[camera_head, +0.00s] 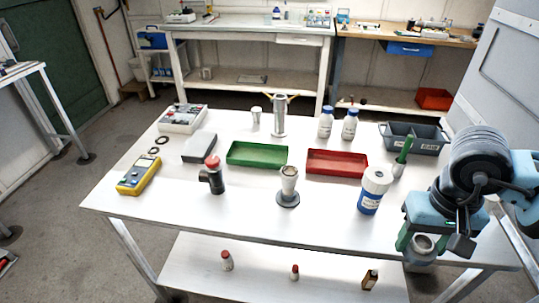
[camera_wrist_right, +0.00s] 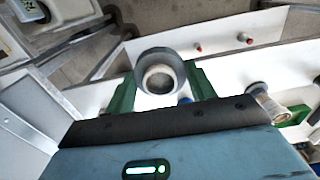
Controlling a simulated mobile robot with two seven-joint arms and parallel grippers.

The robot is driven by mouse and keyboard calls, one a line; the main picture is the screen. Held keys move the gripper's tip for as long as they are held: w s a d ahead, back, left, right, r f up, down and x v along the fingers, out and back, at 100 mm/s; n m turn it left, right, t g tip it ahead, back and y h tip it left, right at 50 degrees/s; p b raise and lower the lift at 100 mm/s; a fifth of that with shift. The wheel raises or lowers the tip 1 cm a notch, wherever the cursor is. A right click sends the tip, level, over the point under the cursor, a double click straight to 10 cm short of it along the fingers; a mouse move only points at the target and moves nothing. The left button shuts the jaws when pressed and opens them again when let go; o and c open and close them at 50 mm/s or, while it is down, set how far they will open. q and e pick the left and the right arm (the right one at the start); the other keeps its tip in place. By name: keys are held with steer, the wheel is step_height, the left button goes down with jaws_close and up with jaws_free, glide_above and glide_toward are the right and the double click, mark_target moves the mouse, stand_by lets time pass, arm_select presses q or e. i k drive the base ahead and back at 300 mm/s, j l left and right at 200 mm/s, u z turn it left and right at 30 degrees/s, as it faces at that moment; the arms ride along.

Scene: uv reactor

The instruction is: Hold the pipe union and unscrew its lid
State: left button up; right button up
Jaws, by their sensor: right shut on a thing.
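My right gripper (camera_head: 421,241) is shut on a grey, round, hollow piece (camera_head: 423,245), which looks like the pipe union. It is held near the table's front right edge. The right wrist view shows this piece (camera_wrist_right: 160,56) between the green fingers (camera_wrist_right: 161,88), its round opening facing the camera and a paler disc inside. I cannot tell whether a lid is on it. My left gripper is in neither view.
The white table (camera_head: 245,212) holds a blue-and-white tub (camera_head: 374,190), a grey flanged fitting (camera_head: 289,184), a red-capped dark fitting (camera_head: 212,176), a red tray (camera_head: 337,163) and a green tray (camera_head: 257,154). Small bottles stand on the lower shelf (camera_head: 250,285).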

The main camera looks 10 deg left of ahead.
mark_target(287, 197)
steer(key=i, duration=0.6)
steer(key=i+u, duration=0.15)
steer(key=u, duration=1.45)
steer(key=l, duration=0.1)
